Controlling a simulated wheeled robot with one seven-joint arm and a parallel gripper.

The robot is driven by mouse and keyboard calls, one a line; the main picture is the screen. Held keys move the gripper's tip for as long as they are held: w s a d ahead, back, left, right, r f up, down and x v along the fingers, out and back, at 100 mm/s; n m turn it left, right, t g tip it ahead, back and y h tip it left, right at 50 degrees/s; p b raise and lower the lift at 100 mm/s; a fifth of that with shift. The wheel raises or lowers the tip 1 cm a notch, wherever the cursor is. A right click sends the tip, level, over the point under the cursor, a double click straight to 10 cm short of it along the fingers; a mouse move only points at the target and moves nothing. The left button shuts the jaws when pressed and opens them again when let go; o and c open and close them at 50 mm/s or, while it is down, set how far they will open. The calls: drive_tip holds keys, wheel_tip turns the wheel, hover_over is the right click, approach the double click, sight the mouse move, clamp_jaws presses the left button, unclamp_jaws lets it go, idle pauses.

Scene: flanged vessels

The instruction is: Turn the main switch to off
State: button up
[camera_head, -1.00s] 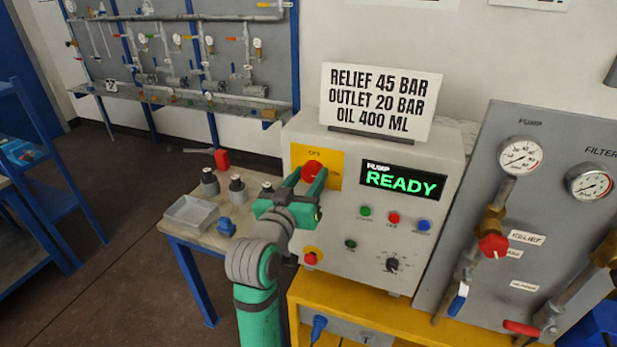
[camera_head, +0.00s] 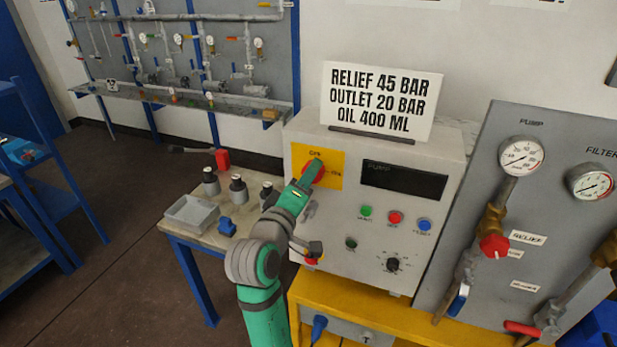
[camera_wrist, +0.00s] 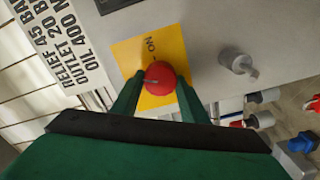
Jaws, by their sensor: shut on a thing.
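The main switch is a red rotary knob (camera_wrist: 160,78) on a yellow plate (camera_head: 333,159) at the upper left of the grey control box (camera_head: 430,256). In the wrist view the plate (camera_wrist: 146,48) carries the word "ON" above the knob. My gripper (camera_head: 312,174) is at the knob, and in the wrist view its two green fingers (camera_wrist: 160,88) are shut on the knob, one on each side. In the head view my gripper covers much of the knob. The display (camera_head: 403,180) on the box is dark.
Green, red and blue buttons (camera_head: 395,217) and a black dial (camera_head: 393,264) are on the box front. A side table (camera_head: 185,236) with a tray (camera_head: 190,214) stands left of the arm. A gauge panel (camera_head: 500,185) stands at the right.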

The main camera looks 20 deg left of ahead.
drive_tip(key=n, duration=0.4)
drive_tip(key=shift+n, duration=0.4)
idle(0.4)
drive_tip(key=shift+f, duration=0.1)
drive_tip(key=o, duration=1.1)
drive_tip(key=shift+c, duration=0.2)
drive_tip(key=s, duration=1)
drive_tip(key=shift+s+a, duration=0.2)
drive_tip(key=shift+s, duration=0.2)
